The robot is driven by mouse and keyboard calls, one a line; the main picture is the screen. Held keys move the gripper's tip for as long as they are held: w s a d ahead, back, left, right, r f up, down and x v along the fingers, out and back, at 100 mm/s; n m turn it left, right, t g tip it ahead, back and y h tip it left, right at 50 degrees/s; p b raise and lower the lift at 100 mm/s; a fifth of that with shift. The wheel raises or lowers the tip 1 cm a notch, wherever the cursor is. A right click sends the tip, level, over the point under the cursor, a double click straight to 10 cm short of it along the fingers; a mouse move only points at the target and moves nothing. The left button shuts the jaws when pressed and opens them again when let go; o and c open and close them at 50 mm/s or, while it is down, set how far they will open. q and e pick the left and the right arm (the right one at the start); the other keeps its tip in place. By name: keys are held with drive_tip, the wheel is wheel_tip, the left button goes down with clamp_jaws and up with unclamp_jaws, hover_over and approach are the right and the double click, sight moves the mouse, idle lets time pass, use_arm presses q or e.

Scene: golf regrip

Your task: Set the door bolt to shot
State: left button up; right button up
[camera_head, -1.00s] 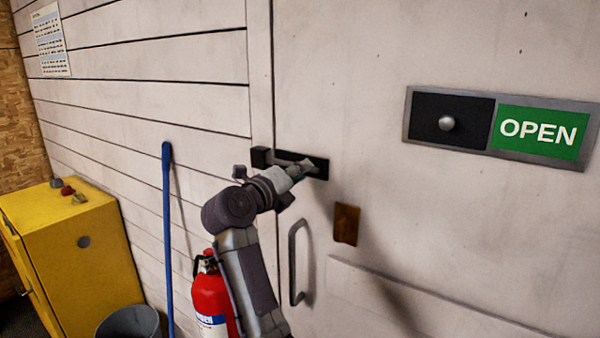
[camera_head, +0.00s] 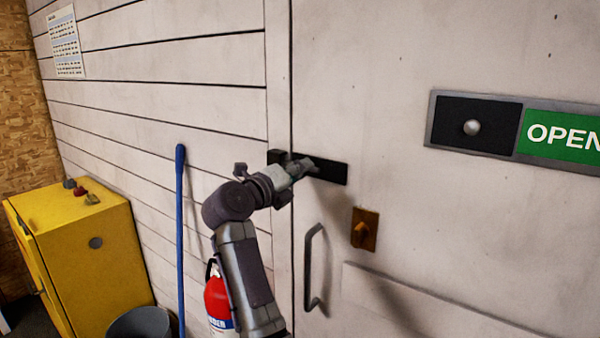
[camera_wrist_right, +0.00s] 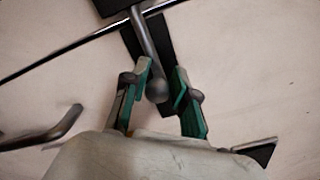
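The door bolt (camera_head: 334,173) is a dark plate with a grey bar on the white door. Its keeper (camera_head: 276,157) is on the frame to the left. My right gripper (camera_head: 306,167) is at the bolt and hides much of its bar. In the right wrist view, the bar and its rounded end (camera_wrist_right: 157,90) lie between the two green-lined fingers of my right gripper (camera_wrist_right: 162,82). Small gaps show beside the bar, so the fingers look open around it. The bar's far end lies near the door seam; I cannot tell how far it enters the keeper. My left gripper is out of view.
A door handle (camera_head: 309,270) and an orange-brown latch plate (camera_head: 369,222) sit below the bolt. An OPEN sign (camera_head: 560,135) with a slider is at right. A blue pole (camera_head: 181,240), fire extinguisher (camera_head: 217,300), yellow cabinet (camera_head: 100,265) and grey bucket (camera_head: 140,322) stand at left.

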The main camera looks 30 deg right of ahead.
drive_tip(key=shift+o, duration=0.7)
drive_tip(key=shift+d+r, duration=0.1)
drive_tip(key=shift+r, duration=0.05)
drive_tip(key=shift+w+d+f, duration=0.15)
drive_tip(key=shift+w+f, duration=0.1)
wheel_tip(320, 180, up, 9)
drive_tip(key=shift+r, duration=0.55)
